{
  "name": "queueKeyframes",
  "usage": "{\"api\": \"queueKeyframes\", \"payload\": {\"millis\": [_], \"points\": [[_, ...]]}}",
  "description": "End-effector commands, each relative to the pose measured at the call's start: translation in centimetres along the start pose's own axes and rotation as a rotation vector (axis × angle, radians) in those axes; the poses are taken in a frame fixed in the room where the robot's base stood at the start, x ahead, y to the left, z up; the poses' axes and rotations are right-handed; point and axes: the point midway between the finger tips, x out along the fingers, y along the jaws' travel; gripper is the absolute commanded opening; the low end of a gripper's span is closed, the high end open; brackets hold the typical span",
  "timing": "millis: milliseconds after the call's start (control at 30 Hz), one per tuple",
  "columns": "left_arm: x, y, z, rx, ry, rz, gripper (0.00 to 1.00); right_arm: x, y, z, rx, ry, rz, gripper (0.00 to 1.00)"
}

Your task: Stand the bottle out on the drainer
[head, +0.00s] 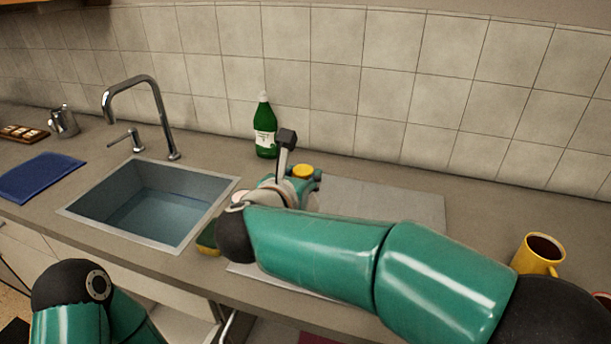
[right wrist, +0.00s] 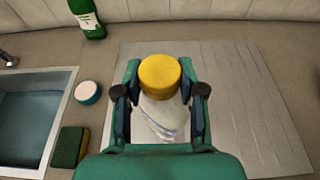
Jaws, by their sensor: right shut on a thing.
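A pale bottle with a yellow cap (right wrist: 159,76) is between the fingers of my right gripper (right wrist: 160,96), which is shut on it. In the head view the yellow cap (head: 303,170) shows beyond my right gripper (head: 302,178), and my arm hides most of the bottle. The drainer (right wrist: 240,95) is a grey ridged board right of the sink. It also shows in the head view (head: 400,204). The bottle is over its left part, seen from above; I cannot tell whether its base touches. My left gripper is out of view; only part of that arm shows.
A green bottle (head: 265,135) stands by the tiled wall. The sink (head: 180,238) is to the left, with a sponge (right wrist: 70,146) and a round white-and-teal object (right wrist: 88,92) beside it. A yellow mug (head: 538,256) stands at right. The drainer's right part is clear.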

Motion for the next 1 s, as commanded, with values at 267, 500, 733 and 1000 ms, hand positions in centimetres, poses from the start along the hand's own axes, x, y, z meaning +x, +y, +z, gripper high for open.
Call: {"api": "queueKeyframes", "payload": {"millis": [267,500,733,1000], "points": [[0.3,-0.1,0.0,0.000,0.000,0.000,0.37,0.1,0.0,-0.2,0.000,0.000,0.000,0.54],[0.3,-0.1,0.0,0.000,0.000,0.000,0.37,0.1,0.0,-0.2,0.000,0.000,0.000,0.64],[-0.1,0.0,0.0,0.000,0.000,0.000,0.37,0.0,0.0,0.2,0.000,0.000,0.000,0.64],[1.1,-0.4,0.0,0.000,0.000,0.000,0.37,-3.9,0.1,-0.1,0.001,-0.003,0.004,0.64]]}}
